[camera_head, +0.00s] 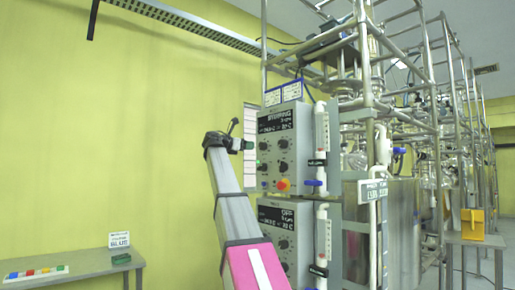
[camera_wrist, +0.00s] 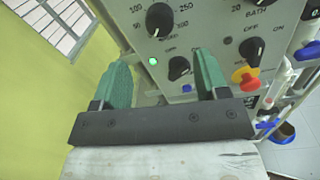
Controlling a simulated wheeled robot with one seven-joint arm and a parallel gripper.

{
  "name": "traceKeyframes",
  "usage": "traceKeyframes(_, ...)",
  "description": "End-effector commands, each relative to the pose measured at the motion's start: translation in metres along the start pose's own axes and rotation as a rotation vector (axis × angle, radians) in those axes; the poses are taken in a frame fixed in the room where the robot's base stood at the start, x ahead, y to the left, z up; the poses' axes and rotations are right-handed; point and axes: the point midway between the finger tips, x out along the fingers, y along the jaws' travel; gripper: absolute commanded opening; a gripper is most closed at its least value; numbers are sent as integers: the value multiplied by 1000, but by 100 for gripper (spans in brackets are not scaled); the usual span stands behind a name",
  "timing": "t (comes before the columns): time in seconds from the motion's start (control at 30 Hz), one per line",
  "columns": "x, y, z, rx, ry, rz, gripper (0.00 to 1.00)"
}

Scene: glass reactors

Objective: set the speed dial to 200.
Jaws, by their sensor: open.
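The grey control box (camera_head: 296,150) carries several black dials and stands at mid height in the head view. In the wrist view its panel (camera_wrist: 215,20) fills the top. A black dial (camera_wrist: 158,20) at the top has numbers around it, including 100 and 250; its label is only partly legible, so I cannot be sure it is the speed dial. Its exact setting is unclear. Another black dial (camera_wrist: 180,68) shows between my finger pads. My gripper (camera_wrist: 160,58) is open and empty, its green fingers pointing toward the panel. In the head view my gripper (camera_head: 243,144) is just left of the box.
A second control box (camera_head: 285,235) sits below. White pipes (camera_head: 320,140) and a metal frame stand to the right. The left side is open.

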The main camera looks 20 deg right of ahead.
Motion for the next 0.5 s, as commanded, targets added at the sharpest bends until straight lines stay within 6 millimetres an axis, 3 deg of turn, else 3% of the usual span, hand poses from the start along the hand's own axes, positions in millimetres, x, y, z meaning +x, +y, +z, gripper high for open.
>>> traceKeyframes(0.3, 58, 1, -1, 1, 1, -1, 68)
traceKeyframes(0.5, 81, 1, -1, 2, 2, 1, 68)
